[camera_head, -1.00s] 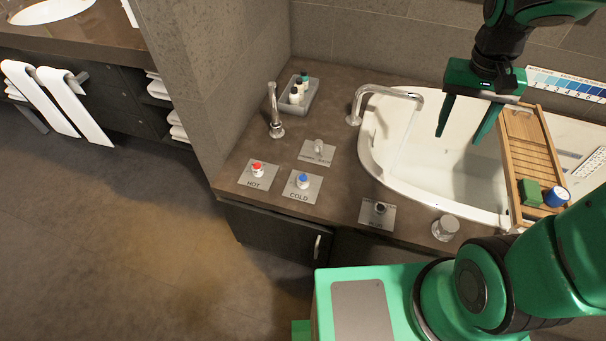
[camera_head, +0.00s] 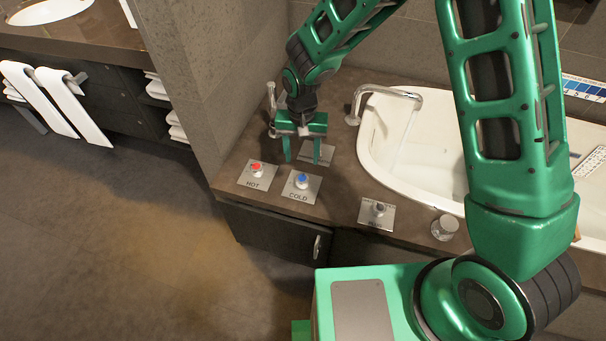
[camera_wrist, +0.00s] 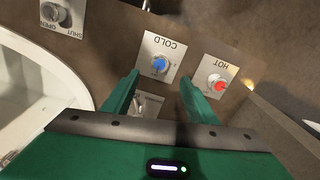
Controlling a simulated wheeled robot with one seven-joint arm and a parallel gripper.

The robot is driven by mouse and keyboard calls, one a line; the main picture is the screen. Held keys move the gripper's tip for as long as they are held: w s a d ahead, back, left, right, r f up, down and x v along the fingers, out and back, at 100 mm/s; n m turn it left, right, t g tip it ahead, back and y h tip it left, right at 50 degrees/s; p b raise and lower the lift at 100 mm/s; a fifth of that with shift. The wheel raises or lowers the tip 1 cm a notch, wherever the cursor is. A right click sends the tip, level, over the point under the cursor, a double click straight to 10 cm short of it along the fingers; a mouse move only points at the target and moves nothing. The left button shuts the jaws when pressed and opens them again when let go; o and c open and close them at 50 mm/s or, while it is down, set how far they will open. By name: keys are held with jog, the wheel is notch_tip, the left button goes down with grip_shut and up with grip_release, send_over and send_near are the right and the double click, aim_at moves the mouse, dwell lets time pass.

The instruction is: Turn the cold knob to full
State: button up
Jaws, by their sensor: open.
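The cold knob (camera_head: 302,181) has a blue cap and stands on a square metal plate marked COLD on the dark counter. It also shows in the wrist view (camera_wrist: 159,65), upside down, beyond my fingertips. My gripper (camera_head: 302,162) is open and empty, pointing down just behind and above the cold knob. In the wrist view my gripper (camera_wrist: 160,84) has its two green fingers spread, with the blue cap lying between their lines but farther out. I see no contact with the knob.
The red-capped hot knob (camera_head: 256,169) stands just left of the cold one. A third plate (camera_head: 318,155) is partly hidden behind my gripper.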

aim_at(303, 178)
notch_tip(303, 178, down, 10)
jog(key=shift+f, duration=0.1)
dwell(0.4)
jog(key=c, duration=1.1)
jog(key=shift+d, duration=0.2)
jog(key=shift+a, duration=0.1)
